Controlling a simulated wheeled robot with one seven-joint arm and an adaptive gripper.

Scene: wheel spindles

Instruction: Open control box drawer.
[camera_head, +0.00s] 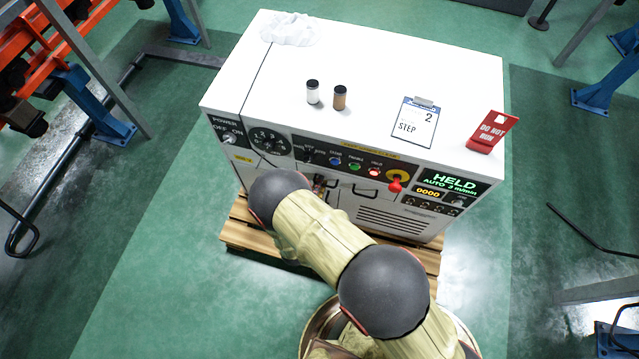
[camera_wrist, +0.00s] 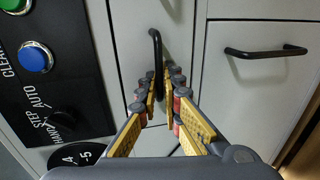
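The white control box (camera_head: 345,65) stands on a wooden pallet, its front panel facing me. In the wrist view, a black bar handle (camera_wrist: 155,45) is mounted on a pale front panel (camera_wrist: 180,22). My gripper (camera_wrist: 160,88) has its yellow-padded fingers on either side of the handle's lower part. A narrow gap shows between the fingers, and firm contact cannot be seen. The panel looks flush with its neighbours. A second black handle (camera_wrist: 265,53) is on the neighbouring panel; a handle also shows in the head view (camera_head: 366,192). My arm mostly hides the gripper in the head view.
On top are two small bottles (camera_head: 313,92) (camera_head: 339,98), a clipboard (camera_head: 416,122), a red sign (camera_head: 491,132) and a crumpled white cloth (camera_head: 289,30). The pallet (camera_head: 262,240) juts out below.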

